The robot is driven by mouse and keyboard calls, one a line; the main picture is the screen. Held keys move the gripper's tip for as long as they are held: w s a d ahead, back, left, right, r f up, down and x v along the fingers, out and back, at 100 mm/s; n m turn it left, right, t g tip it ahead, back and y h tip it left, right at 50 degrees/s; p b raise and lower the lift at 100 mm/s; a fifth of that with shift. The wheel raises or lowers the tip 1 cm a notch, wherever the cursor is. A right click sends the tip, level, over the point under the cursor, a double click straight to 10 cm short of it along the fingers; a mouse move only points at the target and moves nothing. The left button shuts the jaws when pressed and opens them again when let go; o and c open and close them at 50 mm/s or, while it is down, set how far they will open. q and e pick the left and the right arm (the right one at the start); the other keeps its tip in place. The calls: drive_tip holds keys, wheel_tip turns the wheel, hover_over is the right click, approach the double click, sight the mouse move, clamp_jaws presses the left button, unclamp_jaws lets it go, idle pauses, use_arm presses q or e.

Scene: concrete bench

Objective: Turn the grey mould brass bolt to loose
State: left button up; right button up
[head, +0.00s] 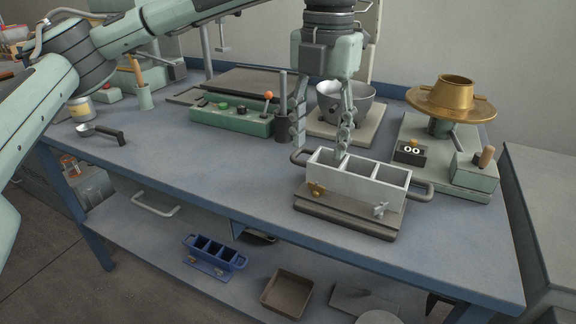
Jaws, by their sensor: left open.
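The grey mould (356,183) is a light block with three open compartments, on a dark grey base plate near the front of the bench. A small brass bolt (316,190) sits low on the left of its front face. A silver wing-shaped bolt (381,209) sits low on the right of that face. My left gripper (321,146) points down just above and behind the mould's left end. Its two fingers are apart with nothing visible between them. The gap to the mould is hard to judge. My right gripper is not in view.
A metal bowl (357,105) stands behind the gripper. A green control box (232,118) with an orange-knobbed lever is left of it. A brass wheel (451,104) on a stand is at the right. Bench top (215,170) left of the mould is clear. A blue mould (214,255) lies on the lower shelf.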

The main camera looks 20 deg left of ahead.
sight(316, 184)
use_arm(q)
drive_tip(key=shift+f+m, duration=0.1)
drive_tip(key=shift+m, duration=0.2)
drive_tip(key=shift+s+f, duration=0.1)
drive_tip(key=shift+f, duration=0.2)
wheel_tip(316, 184, down, 6)
drive_tip(key=shift+d+p, duration=0.1)
drive_tip(key=shift+p, duration=0.2)
drive_tip(key=shift+f, duration=0.4)
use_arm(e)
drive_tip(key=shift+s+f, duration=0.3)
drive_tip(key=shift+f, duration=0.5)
use_arm(q)
drive_tip(key=shift+c, duration=0.6)
